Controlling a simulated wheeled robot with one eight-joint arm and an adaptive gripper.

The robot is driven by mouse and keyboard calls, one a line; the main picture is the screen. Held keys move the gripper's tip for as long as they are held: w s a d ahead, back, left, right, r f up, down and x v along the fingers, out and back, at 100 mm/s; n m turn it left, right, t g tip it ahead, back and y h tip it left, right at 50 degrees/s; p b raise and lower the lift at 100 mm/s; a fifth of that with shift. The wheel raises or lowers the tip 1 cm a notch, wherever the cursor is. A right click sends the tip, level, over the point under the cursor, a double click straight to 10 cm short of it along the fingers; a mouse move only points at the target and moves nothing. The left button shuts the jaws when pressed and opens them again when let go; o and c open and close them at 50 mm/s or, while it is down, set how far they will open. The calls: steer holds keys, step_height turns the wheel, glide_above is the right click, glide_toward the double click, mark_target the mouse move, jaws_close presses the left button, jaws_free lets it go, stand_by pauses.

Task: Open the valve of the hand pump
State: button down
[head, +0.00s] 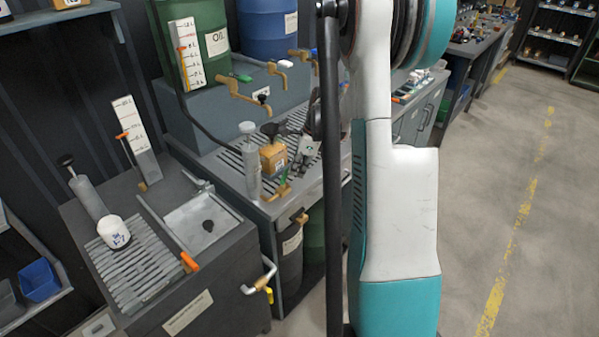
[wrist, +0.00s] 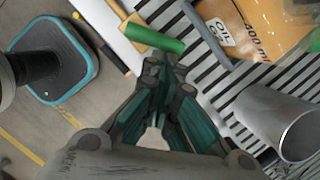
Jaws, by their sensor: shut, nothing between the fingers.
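The hand pump (head: 251,160) is an upright grey cylinder at the front of the slatted bench in the head view. A small green valve handle (head: 283,177) sits low to its right, by a brass outlet. A green handle also shows in the wrist view (wrist: 154,36), just beyond my fingertips. My gripper (wrist: 163,62) is shut and empty, with its tips very close to the green handle; I cannot tell whether they touch. A grey metal cylinder (wrist: 282,122) at the right of the wrist view looks like the pump body.
An orange oil container (head: 273,159) stands beside the pump; it is also in the wrist view (wrist: 262,24). The slatted bench (head: 222,168) carries brass taps (head: 246,94) behind. A second dark bench (head: 215,255) stands at left. Open floor (head: 490,190) lies at right.

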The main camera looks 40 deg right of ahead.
mark_target(286, 171)
steer(key=w+n, duration=0.1)
steer(key=n, duration=0.1)
steer(key=w+n+g, duration=0.1)
steer(key=n, duration=0.1)
steer(key=shift+w+n+y, duration=0.1)
steer(key=shift+n+y, duration=0.2)
steer(key=shift+y, duration=0.1)
steer(key=shift+w, duration=0.2)
steer(key=shift+w+a, duration=0.35)
steer(key=shift+w, duration=0.3)
steer(key=shift+a, duration=0.1)
steer(key=shift+s+a, duration=0.5)
steer(key=shift+s, duration=0.05)
steer(key=shift+d, duration=0.1)
